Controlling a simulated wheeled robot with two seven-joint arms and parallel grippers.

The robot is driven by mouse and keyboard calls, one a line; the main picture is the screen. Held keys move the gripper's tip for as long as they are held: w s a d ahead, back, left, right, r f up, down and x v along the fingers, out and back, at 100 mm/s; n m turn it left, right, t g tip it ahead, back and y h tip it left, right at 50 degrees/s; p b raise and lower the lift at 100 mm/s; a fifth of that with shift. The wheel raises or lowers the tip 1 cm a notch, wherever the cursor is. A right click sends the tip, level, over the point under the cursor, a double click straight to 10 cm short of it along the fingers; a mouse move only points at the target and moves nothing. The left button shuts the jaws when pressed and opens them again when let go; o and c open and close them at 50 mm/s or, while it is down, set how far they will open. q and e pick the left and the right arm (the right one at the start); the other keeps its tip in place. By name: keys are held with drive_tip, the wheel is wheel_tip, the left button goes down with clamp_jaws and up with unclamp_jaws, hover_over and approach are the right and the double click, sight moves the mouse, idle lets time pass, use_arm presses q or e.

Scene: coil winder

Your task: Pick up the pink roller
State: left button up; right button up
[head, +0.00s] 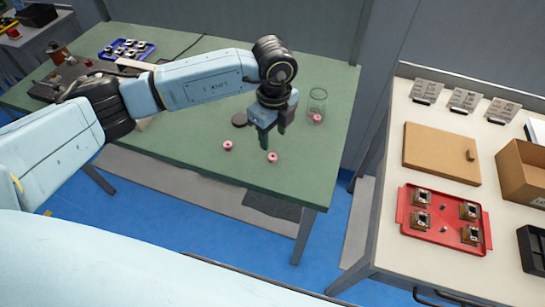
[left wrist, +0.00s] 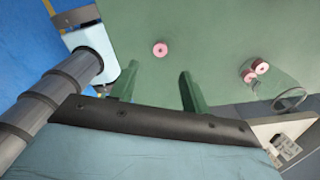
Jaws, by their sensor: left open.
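Small pink rollers with a hole in the middle are on the green table (head: 200,168). In the head view one pink roller (head: 227,146) lies left of my left gripper (head: 273,135), another (head: 272,157) lies just in front of it, and pink (head: 317,118) shows at the bottom of a clear glass (head: 318,96). In the left wrist view one roller (left wrist: 160,49) lies alone beyond the gap between my fingers, apart from them. My left gripper is open and empty, pointing down. My right gripper is out of view.
A blue tray (head: 126,50) and dark equipment stand at the table's far left. A separate pale table at right holds a red tray (head: 445,219), a brown board (head: 441,153) and a cardboard box (head: 522,170).

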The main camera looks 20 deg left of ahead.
sight(272, 156)
use_arm(q)
wheel_tip(272, 156, down, 4)
drive_tip(key=shift+r, duration=0.2)
wheel_tip(272, 156, down, 4)
drive_tip(key=shift+a+f+b, duration=0.15)
drive_tip(key=shift+f+b, duration=0.05)
drive_tip(key=shift+b, duration=0.15)
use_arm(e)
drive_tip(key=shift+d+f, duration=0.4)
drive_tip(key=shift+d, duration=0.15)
use_arm(q)
clamp_jaws()
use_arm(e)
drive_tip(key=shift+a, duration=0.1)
use_arm(q)
drive_tip(key=shift+r, duration=0.1)
